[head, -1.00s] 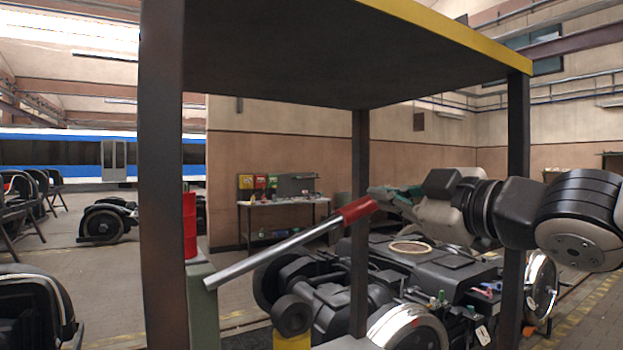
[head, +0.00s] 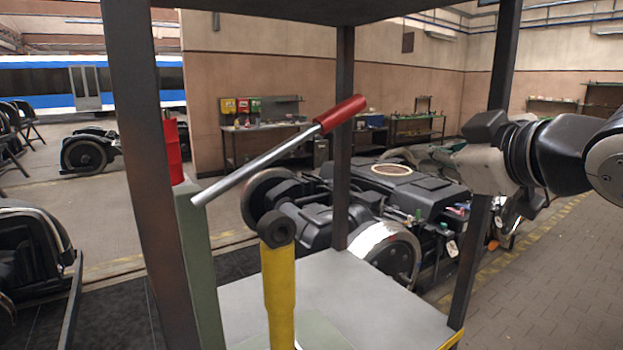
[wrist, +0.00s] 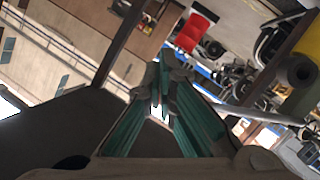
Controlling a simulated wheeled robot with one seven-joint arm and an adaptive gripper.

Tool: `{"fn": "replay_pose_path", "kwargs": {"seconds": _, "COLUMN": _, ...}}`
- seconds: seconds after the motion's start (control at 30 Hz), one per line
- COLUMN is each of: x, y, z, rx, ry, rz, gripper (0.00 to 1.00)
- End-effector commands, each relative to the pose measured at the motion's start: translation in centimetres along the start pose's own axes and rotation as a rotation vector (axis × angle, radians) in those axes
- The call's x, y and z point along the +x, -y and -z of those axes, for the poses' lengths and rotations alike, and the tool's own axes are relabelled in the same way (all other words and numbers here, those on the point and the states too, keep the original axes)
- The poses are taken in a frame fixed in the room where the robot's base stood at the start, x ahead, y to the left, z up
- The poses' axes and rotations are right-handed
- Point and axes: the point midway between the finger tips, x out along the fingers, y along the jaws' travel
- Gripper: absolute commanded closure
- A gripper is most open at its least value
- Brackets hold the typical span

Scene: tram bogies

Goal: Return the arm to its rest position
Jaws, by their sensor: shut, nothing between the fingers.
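My arm reaches in from the right edge of the head view. My gripper (head: 428,152) points left, well to the right of the lever's red handle (head: 340,114) and apart from it. The grey bar (wrist: 265,116) and the yellow post (wrist: 308,45) show at the right there.
A dark frame with posts (head: 342,190) and a grey deck (head: 245,300) surrounds the lever. A far right post (head: 487,210) stands close to my gripper. A bogie (head: 400,185) lies behind. Paved floor (head: 560,270) is clear at right.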

Motion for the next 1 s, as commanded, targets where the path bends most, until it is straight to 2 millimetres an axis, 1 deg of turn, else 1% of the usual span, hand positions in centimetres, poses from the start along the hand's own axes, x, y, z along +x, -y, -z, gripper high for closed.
{"fn": "replay_pose_path", "kwargs": {"seconds": 0.03, "x": -1.4, "y": 0.1, "z": -2.1, "rx": 0.061, "ry": 0.093, "rz": -0.018, "gripper": 1.0}}
{"fn": "replay_pose_path", "kwargs": {"seconds": 0.1, "x": -3.1, "y": 0.9, "z": -4.8, "rx": 0.149, "ry": 0.219, "rz": -0.027, "gripper": 1.0}}
{"fn": "replay_pose_path", "kwargs": {"seconds": 0.17, "x": -4.8, "y": 2.0, "z": -7.1, "rx": 0.224, "ry": 0.326, "rz": -0.032, "gripper": 1.0}}
{"fn": "replay_pose_path", "kwargs": {"seconds": 0.2, "x": -6.0, "y": 3.0, "z": -8.5, "rx": 0.274, "ry": 0.397, "rz": -0.032, "gripper": 1.0}}
{"fn": "replay_pose_path", "kwargs": {"seconds": 0.27, "x": -7.8, "y": 4.5, "z": -10.5, "rx": 0.352, "ry": 0.502, "rz": -0.032, "gripper": 1.0}}
{"fn": "replay_pose_path", "kwargs": {"seconds": 0.3, "x": -9.1, "y": 5.8, "z": -11.7, "rx": 0.402, "ry": 0.573, "rz": -0.029, "gripper": 1.0}}
{"fn": "replay_pose_path", "kwargs": {"seconds": 0.37, "x": -11.0, "y": 7.8, "z": -13.3, "rx": 0.476, "ry": 0.672, "rz": -0.023, "gripper": 1.0}}
{"fn": "replay_pose_path", "kwargs": {"seconds": 0.4, "x": -12.2, "y": 9.1, "z": -14.1, "rx": 0.523, "ry": 0.733, "rz": -0.018, "gripper": 1.0}}
{"fn": "replay_pose_path", "kwargs": {"seconds": 0.5, "x": -14.7, "y": 12.2, "z": -15.6, "rx": 0.624, "ry": 0.863, "rz": -0.001, "gripper": 1.0}}
{"fn": "replay_pose_path", "kwargs": {"seconds": 0.6, "x": -16.5, "y": 14.4, "z": -16.3, "rx": 0.695, "ry": 0.952, "rz": 0.014, "gripper": 1.0}}
{"fn": "replay_pose_path", "kwargs": {"seconds": 0.7, "x": -17.4, "y": 15.8, "z": -16.6, "rx": 0.734, "ry": 1.001, "rz": 0.026, "gripper": 1.0}}
{"fn": "replay_pose_path", "kwargs": {"seconds": 0.8, "x": -17.7, "y": 16.3, "z": -16.6, "rx": 0.748, "ry": 1.018, "rz": 0.031, "gripper": 1.0}}
{"fn": "replay_pose_path", "kwargs": {"seconds": 1.0, "x": -17.7, "y": 16.2, "z": -16.6, "rx": 0.747, "ry": 1.017, "rz": 0.031, "gripper": 1.0}}
